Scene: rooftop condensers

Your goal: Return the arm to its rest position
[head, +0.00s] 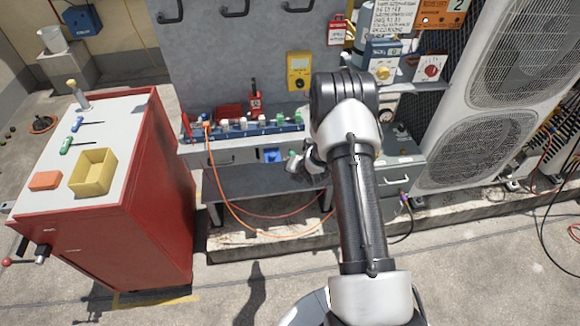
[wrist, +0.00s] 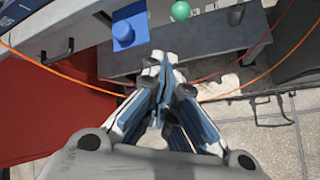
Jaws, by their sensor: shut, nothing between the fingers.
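My arm reaches up from the bottom of the head view and bends at the elbow in front of the grey workbench (head: 235,155). My gripper (head: 300,165) is partly hidden behind the arm in the head view. In the wrist view, my gripper (wrist: 164,62) has its fingertips together with nothing between them. It points toward the grey lower shelf (wrist: 215,50), and appears apart from it.
A red cabinet (head: 150,200) stands left, with a yellow bin (head: 93,172) on top. A blue object (wrist: 128,25) and a green ball (wrist: 180,11) lie near my gripper. An orange hose (head: 222,195) hangs by the bench. Condenser fans (head: 470,150) stand right. Front floor is clear.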

